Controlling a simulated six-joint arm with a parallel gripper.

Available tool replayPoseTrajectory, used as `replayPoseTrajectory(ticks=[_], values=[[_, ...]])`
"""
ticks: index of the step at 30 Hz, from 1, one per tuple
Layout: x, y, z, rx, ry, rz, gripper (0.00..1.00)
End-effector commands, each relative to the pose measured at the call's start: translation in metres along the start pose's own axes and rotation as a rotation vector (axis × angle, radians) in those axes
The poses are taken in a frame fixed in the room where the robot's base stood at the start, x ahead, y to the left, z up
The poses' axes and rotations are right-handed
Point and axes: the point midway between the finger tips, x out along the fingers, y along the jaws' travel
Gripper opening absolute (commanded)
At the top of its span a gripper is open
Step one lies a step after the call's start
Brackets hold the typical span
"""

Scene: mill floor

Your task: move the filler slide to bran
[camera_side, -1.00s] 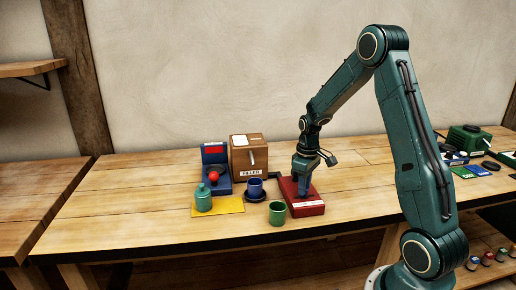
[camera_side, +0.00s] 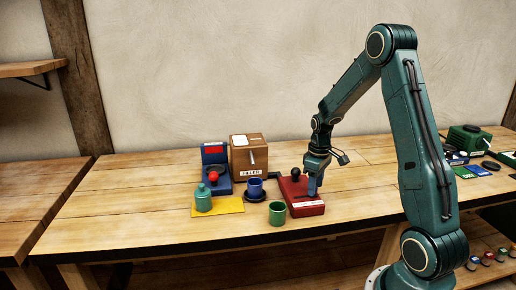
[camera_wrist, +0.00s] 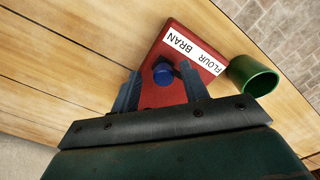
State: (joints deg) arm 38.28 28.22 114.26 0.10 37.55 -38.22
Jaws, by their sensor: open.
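The red slide box (camera_side: 305,208) lies on the bench. Its white label, reading FLOUR and BRAN, shows in the wrist view (camera_wrist: 195,52). A blue knob (camera_wrist: 162,74) rises from the box, across from the BRAN word. My gripper (camera_wrist: 160,84) is open, with one finger on each side of the knob; I cannot tell whether either touches it. In the side view my gripper (camera_side: 312,189) is low over the right part of the box and hides the blue knob. A black ball knob (camera_side: 296,172) stands at the back of the box.
A green cup (camera_side: 277,213) stands close to the box's left front, also in the wrist view (camera_wrist: 254,76). A blue cup (camera_side: 255,187), the brown FILLER box (camera_side: 243,158) and a teal jar (camera_side: 203,200) stand farther left.

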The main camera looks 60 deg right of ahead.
Motion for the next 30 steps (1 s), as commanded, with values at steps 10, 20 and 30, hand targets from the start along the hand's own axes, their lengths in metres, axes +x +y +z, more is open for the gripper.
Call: replayPoseTrajectory(ticks=[10,20,30], values=[[-0.02,0.0,-0.001,-0.001,0.003,0.001,0.45],[-0.071,0.001,-0.001,0.0,0.005,0.003,0.45],[-0.123,0.001,0.0,0.001,0.003,0.003,0.45]])
